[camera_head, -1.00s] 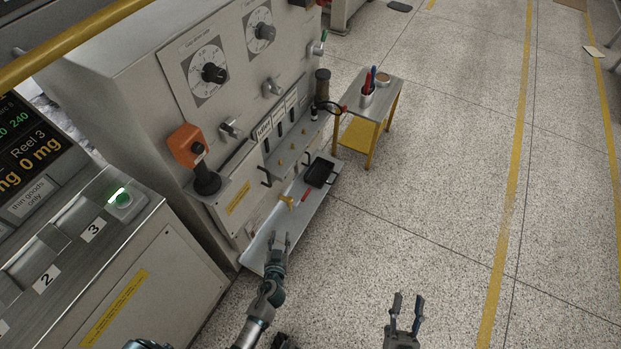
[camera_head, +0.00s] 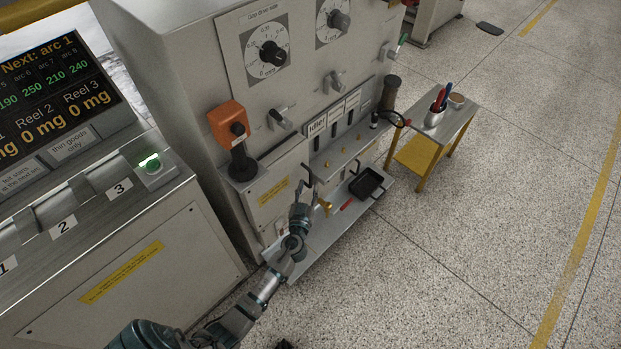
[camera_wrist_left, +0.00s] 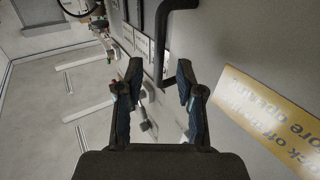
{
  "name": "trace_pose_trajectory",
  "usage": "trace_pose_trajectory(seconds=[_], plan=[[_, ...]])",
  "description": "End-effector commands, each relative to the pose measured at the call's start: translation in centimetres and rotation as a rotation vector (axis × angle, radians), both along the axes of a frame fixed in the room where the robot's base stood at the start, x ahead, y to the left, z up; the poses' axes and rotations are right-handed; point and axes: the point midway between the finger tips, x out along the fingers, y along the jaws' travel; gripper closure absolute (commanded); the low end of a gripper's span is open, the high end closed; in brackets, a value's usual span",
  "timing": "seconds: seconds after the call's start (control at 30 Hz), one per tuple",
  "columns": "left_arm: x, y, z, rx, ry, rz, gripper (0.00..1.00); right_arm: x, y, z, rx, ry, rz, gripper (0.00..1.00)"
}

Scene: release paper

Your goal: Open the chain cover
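The chain cover (camera_head: 262,206) is a light grey panel low on the machine front with a yellow label (camera_head: 273,190). It looks closed. A black bar handle (camera_head: 306,173) stands out at its right side. My left gripper (camera_head: 303,190) is right by this handle, in front of the machine. In the left wrist view the left gripper (camera_wrist_left: 159,72) is open. The black handle (camera_wrist_left: 163,45) runs between its fingertips there, apart from both. The yellow label (camera_wrist_left: 272,120) shows to the right. My right gripper is out of view.
Below is a metal tray (camera_head: 310,245) holding a black pan (camera_head: 367,184) and a red-handled tool (camera_head: 346,204). A small table (camera_head: 455,125) stands to the right. The floor in front is clear.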

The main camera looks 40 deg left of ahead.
Motion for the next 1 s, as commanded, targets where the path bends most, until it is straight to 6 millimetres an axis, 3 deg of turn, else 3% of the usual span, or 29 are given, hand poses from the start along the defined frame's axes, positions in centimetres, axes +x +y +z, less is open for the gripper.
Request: trace_pose_trajectory(seconds=[0.23, 0.6, 0.63, 0.77, 1.0], plan=[[3.1, 1.8, -0.2, -0.001, 0.002, 0.000, 0.63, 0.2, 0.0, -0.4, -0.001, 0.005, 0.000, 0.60], [3.7, 2.1, -0.1, -0.002, 0.001, 0.000, 0.63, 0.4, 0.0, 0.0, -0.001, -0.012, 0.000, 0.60], [3.7, 2.1, -0.1, -0.002, 0.001, 0.000, 0.65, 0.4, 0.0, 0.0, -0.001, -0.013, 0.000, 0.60], [3.7, 2.1, -0.1, -0.002, 0.001, 0.000, 0.98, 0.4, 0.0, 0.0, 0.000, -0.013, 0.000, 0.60], [3.7, 2.1, -0.1, -0.002, 0.001, 0.000, 1.00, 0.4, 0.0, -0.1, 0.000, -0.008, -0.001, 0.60]])
